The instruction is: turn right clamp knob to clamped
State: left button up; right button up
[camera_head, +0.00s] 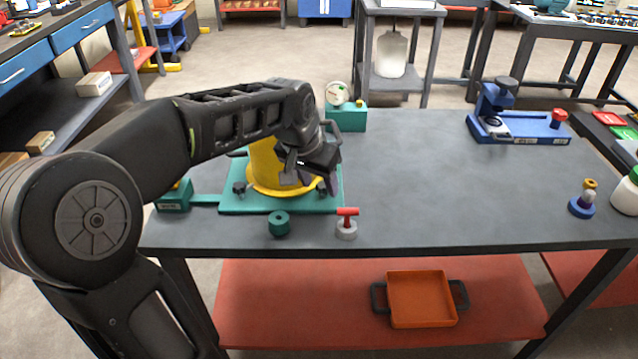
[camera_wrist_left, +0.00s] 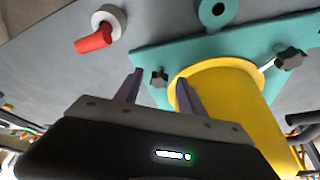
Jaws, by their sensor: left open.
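A yellow cylinder (camera_head: 264,168) with a flange stands on a teal base plate (camera_head: 262,204). The right clamp knob (camera_head: 322,188), small and black, is on the plate to the right of the flange, partly hidden by my left gripper. It also shows in the left wrist view (camera_wrist_left: 159,78), between the fingertips in the picture. The left clamp knob (camera_head: 239,188) stands on the other side of the flange and shows in the left wrist view (camera_wrist_left: 290,58). My left gripper (camera_head: 312,184) is open and empty, pointing down at the right knob; I cannot tell whether it touches it.
A red-handled grey piece (camera_head: 346,229) and a teal round piece (camera_head: 279,224) are near the table's front edge. A gauge (camera_head: 338,94) on a teal block stands behind. A blue fixture (camera_head: 518,125) is at the back right. The table's middle is clear.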

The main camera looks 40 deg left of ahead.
pick_arm(q)
jog(key=shift+w+f, duration=0.1)
jog(key=shift+f, duration=0.15)
grip_shut()
dwell(0.4)
